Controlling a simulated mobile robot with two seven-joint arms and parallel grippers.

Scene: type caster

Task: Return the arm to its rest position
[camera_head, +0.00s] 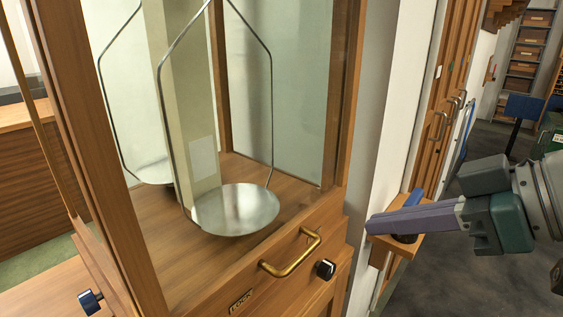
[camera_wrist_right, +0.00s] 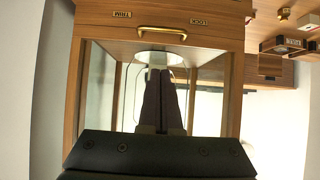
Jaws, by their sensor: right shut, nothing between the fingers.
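My right gripper (camera_head: 369,226) comes in from the right, its two long purple fingers closed together with nothing between them. It is apart from the wooden balance case (camera_head: 340,110), to the right of its drawer front. In the right wrist view the closed fingers (camera_wrist_right: 158,74) point toward the case, overlapping the view of a pan. The case has a brass handle (camera_head: 290,254), a black knob (camera_head: 326,269) and a round metal pan (camera_head: 236,209) hanging inside. My left gripper is not in view.
A small wooden ledge (camera_head: 401,243) shows behind the right gripper's fingers; whether they touch is unclear. A white wall edge (camera_head: 385,120) stands beside the case. Wooden doors (camera_head: 446,110) and a shelf rack (camera_head: 528,50) are farther back. Grey floor is open at the lower right.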

